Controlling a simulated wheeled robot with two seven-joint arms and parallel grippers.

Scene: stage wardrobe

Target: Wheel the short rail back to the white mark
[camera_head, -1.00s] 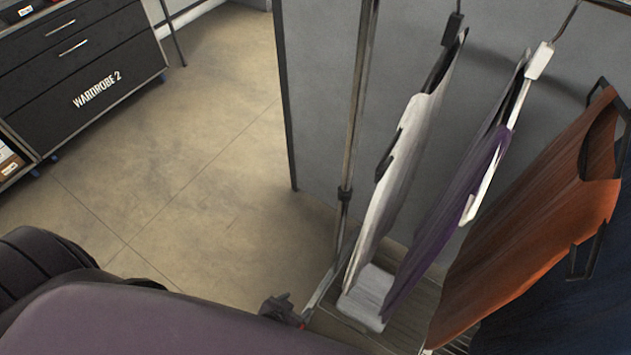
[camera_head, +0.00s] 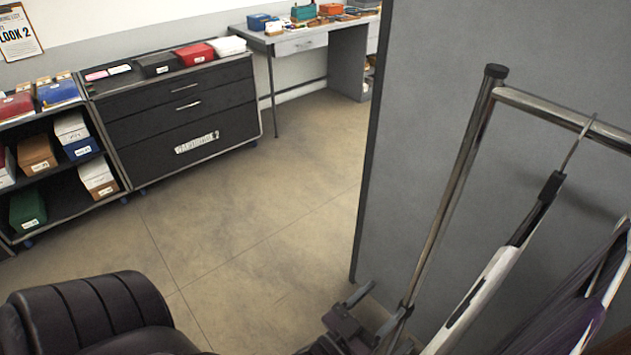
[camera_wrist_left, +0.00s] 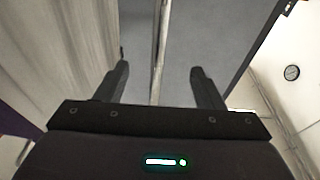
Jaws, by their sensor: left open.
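The metal clothes rail (camera_head: 455,180) stands at the right of the head view, with a dark-capped upright and a top bar running off to the right. Garments hang from it, a white one (camera_head: 478,300) and a purple one (camera_head: 560,320). My left gripper (camera_head: 376,307) is open beside the lower part of the upright. In the left wrist view the upright (camera_wrist_left: 161,30) runs between the two open fingers (camera_wrist_left: 160,75); I cannot tell if it touches either. The rail's base is hidden. No white mark shows. My right gripper is out of view.
A grey partition (camera_head: 420,120) stands close behind the rail. A black drawer unit (camera_head: 180,110), a shelf of boxes (camera_head: 65,185) and a grey desk (camera_head: 300,45) line the back. The concrete floor (camera_head: 240,230) between is clear.

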